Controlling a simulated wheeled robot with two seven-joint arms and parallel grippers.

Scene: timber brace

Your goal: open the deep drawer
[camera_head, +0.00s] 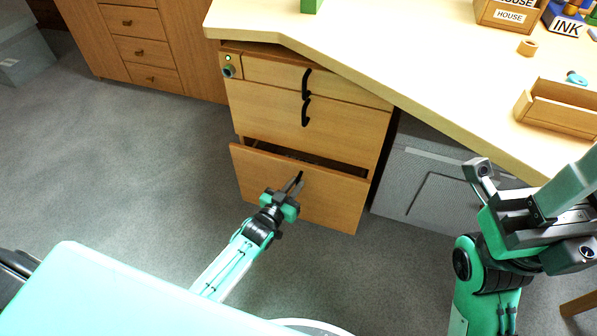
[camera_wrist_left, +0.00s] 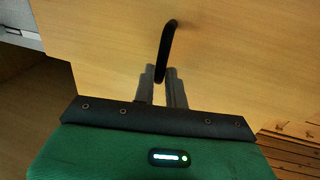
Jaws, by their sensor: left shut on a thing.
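The deep drawer (camera_head: 323,197) is the bottom one of the wooden cabinet under the desk. It stands partly out, with a dark gap showing above its front. My left gripper (camera_head: 296,184) is at the middle of this drawer front. In the left wrist view, the black handle (camera_wrist_left: 167,45) stands between the fingers of my left gripper (camera_wrist_left: 161,80), which is shut on it. My right gripper (camera_head: 513,200) is at the right, above the floor and near the desk edge, away from the drawer. Its fingertips are not clear enough to tell open from shut.
The two upper drawers (camera_head: 270,110) of the cabinet are closed, with black handles. A small lock panel (camera_head: 230,66) is at the top left. A grey box (camera_head: 420,165) stands right of the cabinet. The carpet (camera_head: 130,180) in front and to the left is clear.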

